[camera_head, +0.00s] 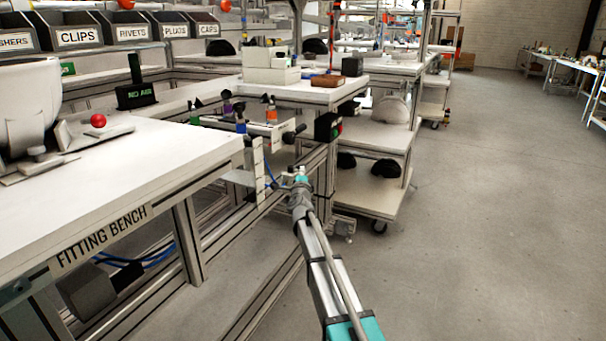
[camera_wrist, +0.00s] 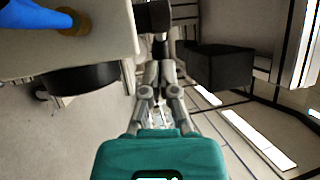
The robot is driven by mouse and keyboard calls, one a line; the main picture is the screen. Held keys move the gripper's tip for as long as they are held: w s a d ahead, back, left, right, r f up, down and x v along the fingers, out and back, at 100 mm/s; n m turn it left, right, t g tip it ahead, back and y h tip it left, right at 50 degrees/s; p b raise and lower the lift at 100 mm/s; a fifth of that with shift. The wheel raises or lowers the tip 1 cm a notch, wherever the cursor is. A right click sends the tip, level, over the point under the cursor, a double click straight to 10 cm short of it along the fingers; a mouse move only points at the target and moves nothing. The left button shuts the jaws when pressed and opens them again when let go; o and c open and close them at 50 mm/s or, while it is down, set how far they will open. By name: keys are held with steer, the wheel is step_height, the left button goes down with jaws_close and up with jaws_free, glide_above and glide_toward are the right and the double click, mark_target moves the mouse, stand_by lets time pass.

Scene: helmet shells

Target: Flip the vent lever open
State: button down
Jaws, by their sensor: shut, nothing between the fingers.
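A black lever-like handle with a rounded end (camera_head: 293,133) sticks out from the right end of a small white shelf beside the fitting bench. I take it for the vent lever, but no label on it is readable. In the wrist view a black cylindrical part (camera_wrist: 154,15) shows just beyond the fingertips, beside a pale block. My gripper (camera_head: 299,174) is below the handle in the head view. In the wrist view my gripper (camera_wrist: 160,68) has its fingers together and empty. I cannot tell whether the tips touch the black part.
A dark box (camera_wrist: 218,65) is right of the fingers. A shelved cart (camera_head: 372,196) stands behind. Open floor lies right.

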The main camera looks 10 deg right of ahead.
steer(key=shift+f+x, duration=0.1)
steer(key=shift+x, duration=0.5)
steer(key=shift+f+x, duration=0.15)
steer(key=shift+x, duration=0.5)
steer(key=shift+w+d, duration=0.1)
steer(key=shift+d, duration=0.05)
steer(key=s+d+f+b, duration=0.2)
steer(key=s+d, duration=0.5)
steer(key=s, duration=0.4)
steer(key=shift+s+d+f+b, duration=0.2)
steer(key=shift+d+f+b, duration=0.1)
steer(key=shift+f+b, duration=0.1)
